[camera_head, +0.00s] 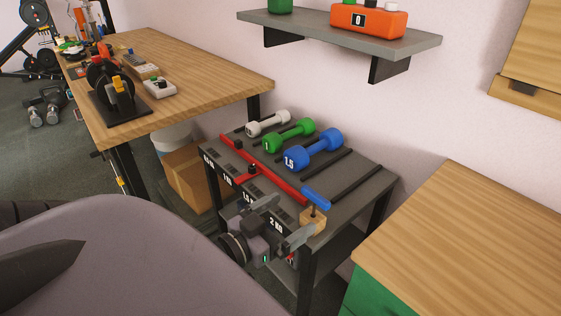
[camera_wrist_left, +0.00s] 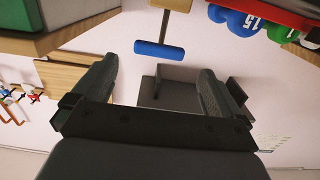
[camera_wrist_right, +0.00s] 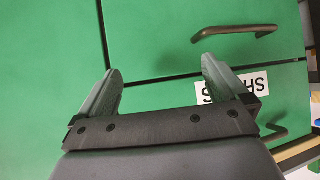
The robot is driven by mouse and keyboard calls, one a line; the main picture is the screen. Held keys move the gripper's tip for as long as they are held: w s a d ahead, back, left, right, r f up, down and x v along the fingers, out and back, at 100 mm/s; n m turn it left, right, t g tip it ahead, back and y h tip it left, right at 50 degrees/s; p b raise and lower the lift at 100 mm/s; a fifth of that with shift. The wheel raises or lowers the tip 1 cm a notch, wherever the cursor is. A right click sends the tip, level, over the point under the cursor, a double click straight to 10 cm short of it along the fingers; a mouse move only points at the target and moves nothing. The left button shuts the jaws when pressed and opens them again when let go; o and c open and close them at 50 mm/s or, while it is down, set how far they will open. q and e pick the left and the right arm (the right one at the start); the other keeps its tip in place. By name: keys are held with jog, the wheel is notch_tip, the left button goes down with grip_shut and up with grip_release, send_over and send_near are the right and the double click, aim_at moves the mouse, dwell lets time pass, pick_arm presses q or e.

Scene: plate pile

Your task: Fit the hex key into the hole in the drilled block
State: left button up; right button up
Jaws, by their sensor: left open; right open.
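The hex key has a blue bar handle (camera_head: 316,198) and a thin shaft. The shaft points down and its lower end meets the top of the small wooden drilled block (camera_head: 313,222) at the rack's near corner. I cannot tell how deep it sits. In the left wrist view the blue handle (camera_wrist_left: 158,50) lies beyond the fingertips, with the block (camera_wrist_left: 177,5) at the top edge. My left gripper (camera_head: 297,214) is open and empty, close beside the block and key. My right gripper (camera_wrist_right: 162,68) is open and empty, facing green drawers.
The dark rack (camera_head: 365,172) carries white (camera_head: 268,123), green (camera_head: 289,136) and blue (camera_head: 313,150) dumbbells and a red rail (camera_head: 262,168). A wood-topped green cabinet (camera_head: 470,240) stands at right. A workbench (camera_head: 190,72) stands behind left. A wall shelf (camera_head: 340,38) hangs above.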

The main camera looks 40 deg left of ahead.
pick_arm(q)
jog(key=s+d+f+g, duration=0.3)
jog(key=s+d+f, duration=0.1)
jog(key=f, duration=0.5)
jog(key=s+d+f+m+g+h, duration=0.1)
jog(key=s+d+f+g, duration=0.3)
jog(key=d+f, duration=0.3)
notch_tip(320, 180, down, 3)
jog(key=shift+m, duration=0.3)
jog(key=shift+r, duration=0.1)
jog(key=r+p, duration=0.2)
jog(key=p, duration=0.1)
jog(key=r+p, duration=0.3)
jog(key=shift+a+r, duration=0.2)
jog(key=shift+r, duration=0.15)
